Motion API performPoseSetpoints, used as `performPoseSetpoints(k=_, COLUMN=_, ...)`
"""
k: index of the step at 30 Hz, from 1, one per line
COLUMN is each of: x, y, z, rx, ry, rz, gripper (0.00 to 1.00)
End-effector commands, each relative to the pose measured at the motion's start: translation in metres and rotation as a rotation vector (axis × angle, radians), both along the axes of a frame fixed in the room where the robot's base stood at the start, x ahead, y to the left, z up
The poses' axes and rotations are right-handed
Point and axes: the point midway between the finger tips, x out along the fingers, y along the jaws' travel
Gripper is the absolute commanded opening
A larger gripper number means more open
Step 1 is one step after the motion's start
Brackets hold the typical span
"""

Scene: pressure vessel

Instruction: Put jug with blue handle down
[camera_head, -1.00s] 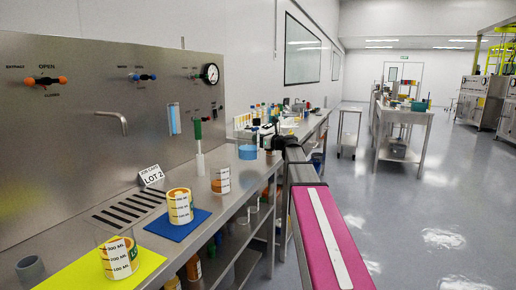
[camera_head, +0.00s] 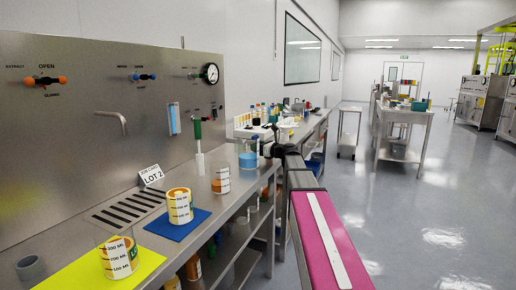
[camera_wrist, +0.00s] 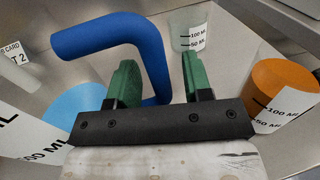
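The jug with the blue handle (camera_head: 248,158) stands at the right end of the steel worktop in the head view, with blue liquid in its lower part. In the wrist view its bent blue handle (camera_wrist: 105,37) runs down between my green fingers, and the blue liquid (camera_wrist: 78,108) shows at lower left. My gripper (camera_wrist: 160,75) is around the handle, with a visible gap between the handle and the right finger, so it looks open. In the head view my gripper (camera_head: 268,149) is small and dark beside the jug; its fingers are not clear there.
An orange-filled jug (camera_wrist: 283,85) is close on the right in the wrist view; a clear jug (camera_wrist: 188,30) stands beyond. Left along the worktop (camera_head: 128,212) are a jug on a blue mat (camera_head: 160,227) and one on a yellow mat (camera_head: 75,275). Bottles crowd the farther bench.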

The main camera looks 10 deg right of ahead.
Motion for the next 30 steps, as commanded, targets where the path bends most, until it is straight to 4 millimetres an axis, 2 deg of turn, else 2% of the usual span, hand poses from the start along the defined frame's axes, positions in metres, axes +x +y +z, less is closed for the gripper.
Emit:
performPoseSetpoints(k=4, x=-0.001, y=-0.001, z=0.003, rx=-0.001, ry=-0.001, rz=0.0, gripper=0.46)
performPoseSetpoints(k=7, x=-0.01, y=-0.009, z=0.002, rx=0.0, ry=0.0, rz=-0.002, gripper=0.46)
performPoseSetpoints(k=21, x=-0.072, y=-0.07, z=0.002, rx=0.0, ry=0.0, rz=-0.002, gripper=0.46)
performPoseSetpoints(k=30, x=-0.085, y=-0.084, z=0.002, rx=0.0, ry=0.0, rz=0.0, gripper=0.46)
